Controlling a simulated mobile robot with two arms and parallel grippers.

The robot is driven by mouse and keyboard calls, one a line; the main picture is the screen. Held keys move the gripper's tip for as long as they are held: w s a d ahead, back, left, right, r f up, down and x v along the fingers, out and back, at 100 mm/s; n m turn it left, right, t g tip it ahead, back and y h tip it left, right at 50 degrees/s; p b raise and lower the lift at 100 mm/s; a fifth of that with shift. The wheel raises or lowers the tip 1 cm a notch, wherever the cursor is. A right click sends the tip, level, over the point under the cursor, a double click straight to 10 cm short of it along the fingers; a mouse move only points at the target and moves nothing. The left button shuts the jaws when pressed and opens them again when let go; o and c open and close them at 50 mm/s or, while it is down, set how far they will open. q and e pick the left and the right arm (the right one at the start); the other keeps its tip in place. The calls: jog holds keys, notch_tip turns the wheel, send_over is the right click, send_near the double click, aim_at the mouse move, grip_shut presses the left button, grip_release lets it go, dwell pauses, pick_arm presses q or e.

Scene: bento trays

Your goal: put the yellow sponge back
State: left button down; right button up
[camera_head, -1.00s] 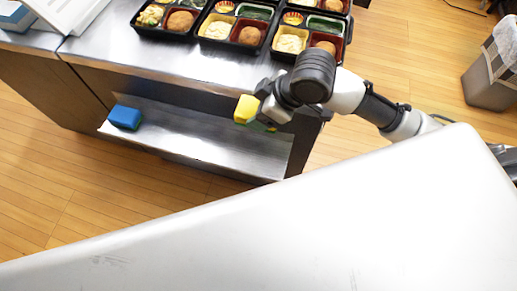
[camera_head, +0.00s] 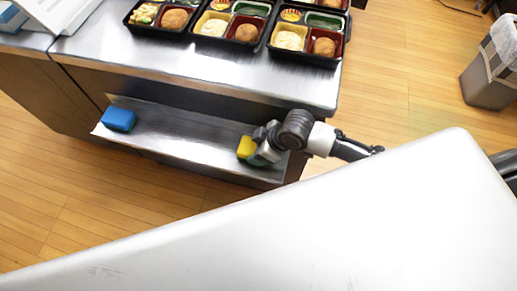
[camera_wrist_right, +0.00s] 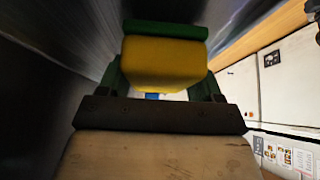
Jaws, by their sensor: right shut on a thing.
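The yellow sponge (camera_head: 246,147) is at the right part of the low metal shelf (camera_head: 185,139) under the counter in the head view. My right gripper (camera_head: 258,152) is shut on it. In the right wrist view the yellow sponge (camera_wrist_right: 163,62), with a green layer on top, sits between the fingers of my right gripper (camera_wrist_right: 160,85). I cannot tell whether the sponge touches the shelf. My left gripper is in neither view.
A blue sponge (camera_head: 118,118) lies at the left end of the shelf. Bento trays (camera_head: 303,57) with food stand on the counter (camera_head: 190,65) above. A white surface (camera_head: 300,230) fills the foreground. A bin (camera_head: 490,72) stands at the right.

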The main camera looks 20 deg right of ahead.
jog(key=shift+f, duration=0.55)
jog(key=shift+f, duration=0.1)
jog(key=o, duration=0.9)
jog(key=shift+c, duration=0.2)
jog(key=p+v, duration=0.1)
jog(key=v, duration=1.1)
jog(key=shift+p, duration=0.35)
